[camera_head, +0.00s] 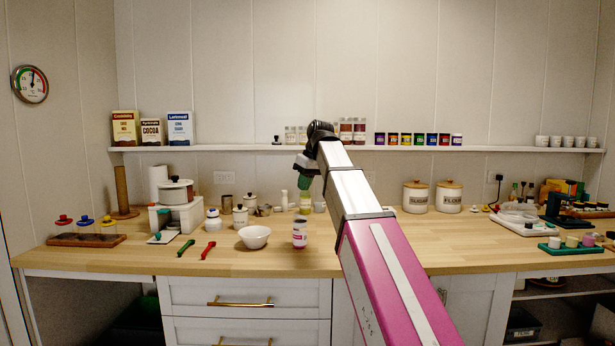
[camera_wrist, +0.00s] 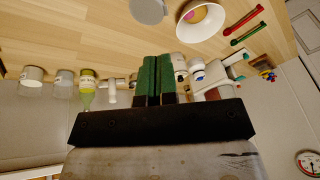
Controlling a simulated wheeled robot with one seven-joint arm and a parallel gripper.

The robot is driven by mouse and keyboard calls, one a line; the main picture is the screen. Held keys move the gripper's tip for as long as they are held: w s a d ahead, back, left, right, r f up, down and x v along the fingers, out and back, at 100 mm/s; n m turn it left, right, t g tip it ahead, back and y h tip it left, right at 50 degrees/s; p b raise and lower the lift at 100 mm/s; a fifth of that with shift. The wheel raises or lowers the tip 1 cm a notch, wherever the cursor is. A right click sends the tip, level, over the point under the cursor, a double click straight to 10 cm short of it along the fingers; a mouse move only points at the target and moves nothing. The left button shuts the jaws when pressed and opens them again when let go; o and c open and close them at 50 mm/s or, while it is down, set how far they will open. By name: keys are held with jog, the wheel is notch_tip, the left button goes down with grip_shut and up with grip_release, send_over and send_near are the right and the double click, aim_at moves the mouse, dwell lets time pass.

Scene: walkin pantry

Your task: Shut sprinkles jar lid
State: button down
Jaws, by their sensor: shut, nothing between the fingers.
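My gripper (camera_head: 304,184) has green fingers and points down over the back of the counter. In the wrist view its fingers (camera_wrist: 156,60) are pressed together with nothing between them. No label reading sprinkles is legible. A small jar (camera_head: 300,234) with a pink and white label stands near the counter's front, below and in front of my gripper. A white jar with blue parts (camera_head: 213,220) stands to the left; it also seems to show in the wrist view (camera_wrist: 196,73). White lidded canisters (camera_head: 240,217) stand beside it. I cannot tell the state of any sprinkles lid.
A white bowl (camera_head: 255,237) stands left of the pink-labelled jar. Red (camera_head: 208,250) and green (camera_head: 186,247) handled tools lie farther left. A yellow-green bottle (camera_head: 305,203) stands under my gripper. Two large canisters (camera_head: 415,197) stand at the right.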

aim_at(295, 215)
jog(key=x, duration=0.2)
jog(key=s+x, duration=0.1)
jog(key=x, duration=0.5)
jog(key=shift+s, duration=0.3)
jog(key=shift+s+a+f+t+h, duration=0.15)
jog(key=shift+f+t+h, duration=0.1)
jog(key=shift+t+h, duration=0.2)
jog(key=shift+s+a+f+t+h, duration=0.15)
jog(key=shift+s+f+t+h, duration=0.05)
jog(key=shift+t+h, duration=0.25)
jog(key=shift+s+a+f, duration=0.25)
jog(key=shift+a+f, duration=0.1)
jog(key=shift+f, duration=0.3)
jog(key=shift+r, duration=0.2)
jog(key=shift+r, duration=0.7)
